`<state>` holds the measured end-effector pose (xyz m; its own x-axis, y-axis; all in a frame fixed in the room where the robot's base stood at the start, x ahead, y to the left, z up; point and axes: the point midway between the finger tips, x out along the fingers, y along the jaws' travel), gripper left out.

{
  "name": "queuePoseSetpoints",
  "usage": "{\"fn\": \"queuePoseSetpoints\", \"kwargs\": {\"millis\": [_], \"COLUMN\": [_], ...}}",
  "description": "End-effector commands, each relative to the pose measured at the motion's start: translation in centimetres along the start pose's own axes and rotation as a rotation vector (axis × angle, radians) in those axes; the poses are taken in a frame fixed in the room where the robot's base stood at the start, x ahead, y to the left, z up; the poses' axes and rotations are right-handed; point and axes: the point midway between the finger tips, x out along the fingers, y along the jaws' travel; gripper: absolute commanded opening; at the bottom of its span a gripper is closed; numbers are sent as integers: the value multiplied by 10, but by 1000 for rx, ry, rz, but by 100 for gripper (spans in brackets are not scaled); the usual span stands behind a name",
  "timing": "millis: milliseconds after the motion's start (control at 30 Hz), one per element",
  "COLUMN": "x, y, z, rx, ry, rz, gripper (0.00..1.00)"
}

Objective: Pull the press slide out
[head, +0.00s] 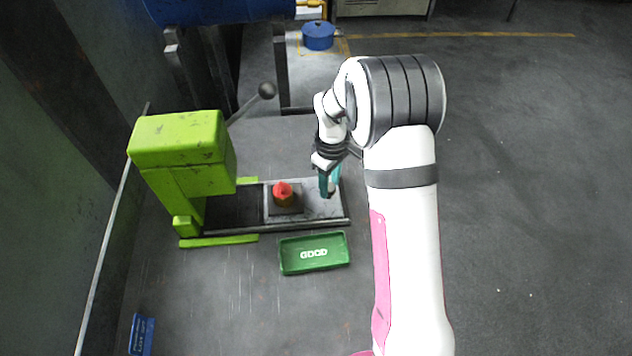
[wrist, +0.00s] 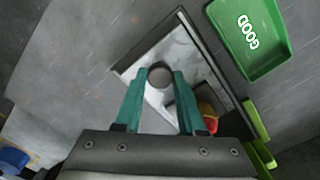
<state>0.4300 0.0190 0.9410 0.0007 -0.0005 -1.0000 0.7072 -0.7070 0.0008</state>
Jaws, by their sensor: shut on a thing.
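The green press (head: 180,140) stands at the left in the head view. Its grey metal slide (head: 322,208) lies on rails and extends out to the right of the press. A dark block on the slide bears a red and yellow part (head: 283,190); in the wrist view this part (wrist: 209,118) is partly hidden by a finger. My gripper (head: 328,192) is at the outer end of the slide. In the wrist view its teal fingers (wrist: 160,77) are shut on a round grey knob (wrist: 160,74) standing up from the slide plate (wrist: 182,48).
A green tray marked GOOD (head: 288,265) lies in front of the slide. A lever with a dark ball (head: 267,90) sticks out from the press. A blue box (head: 142,334) lies at the lower left, and a blue round object (head: 318,36) stands at the back.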

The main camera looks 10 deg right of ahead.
Motion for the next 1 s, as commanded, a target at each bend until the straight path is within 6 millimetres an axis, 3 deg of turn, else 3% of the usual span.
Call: {"fn": "queuePoseSetpoints", "kwargs": {"millis": [200,233,367,733,867,1000], "x": [0,0,0,-7,-35,-82], "y": [0,-1,-1,0,0,0], "z": [-1,-1,-1,-1,-2,-2], "rx": [-1,-1,0,0,-1,1], "ry": [1,1,0,2,5,6], "rz": [0,0,-1,0,4,4], "gripper": [0,44,68,69,69,69]}}
